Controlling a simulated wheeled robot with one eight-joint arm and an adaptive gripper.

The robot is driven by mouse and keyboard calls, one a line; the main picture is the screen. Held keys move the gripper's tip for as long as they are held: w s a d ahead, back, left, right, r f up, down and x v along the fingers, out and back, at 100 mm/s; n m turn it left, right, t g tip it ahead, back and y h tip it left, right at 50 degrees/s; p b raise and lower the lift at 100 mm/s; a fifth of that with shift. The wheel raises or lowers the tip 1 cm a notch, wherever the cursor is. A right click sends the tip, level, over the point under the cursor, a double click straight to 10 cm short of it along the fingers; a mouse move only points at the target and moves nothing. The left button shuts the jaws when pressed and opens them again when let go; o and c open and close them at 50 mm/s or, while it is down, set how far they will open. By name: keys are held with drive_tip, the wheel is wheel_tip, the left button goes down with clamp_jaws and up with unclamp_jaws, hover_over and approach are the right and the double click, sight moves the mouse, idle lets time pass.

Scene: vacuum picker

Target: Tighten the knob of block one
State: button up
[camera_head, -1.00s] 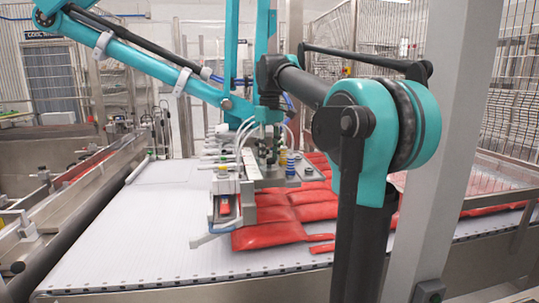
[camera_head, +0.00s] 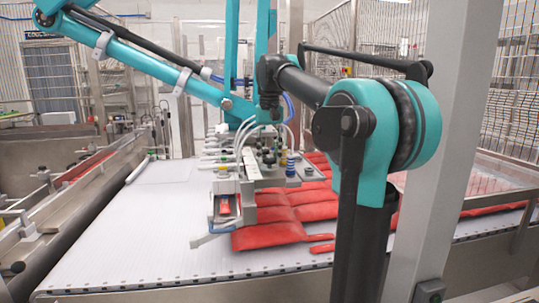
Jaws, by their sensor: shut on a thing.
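The vacuum picker head (camera_head: 262,180) hangs over the white conveyor. It carries a row of small blocks with hoses, fittings and knobs. My gripper (camera_head: 269,112) is dark and comes down onto the head from above, at the end of my black and teal arm. It is shut on a small knob at the head's blocks. The fingertips and the knob are small and partly hidden among hoses and dark fittings. I cannot tell which block is block one or how far the knob is turned.
Red packets (camera_head: 268,234) lie on the conveyor (camera_head: 130,240) under and right of the head. A teal picker arm (camera_head: 150,72) and hoses crowd the head from behind. A grey post (camera_head: 440,150) stands at right. The conveyor's left part is clear.

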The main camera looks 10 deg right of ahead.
sight(270, 159)
drive_tip(key=shift+m, duration=0.3)
drive_tip(key=o, duration=1.2)
drive_tip(key=shift+c, duration=0.2)
wheel_tip(270, 159, up, 12)
drive_tip(key=shift+s, duration=0.1)
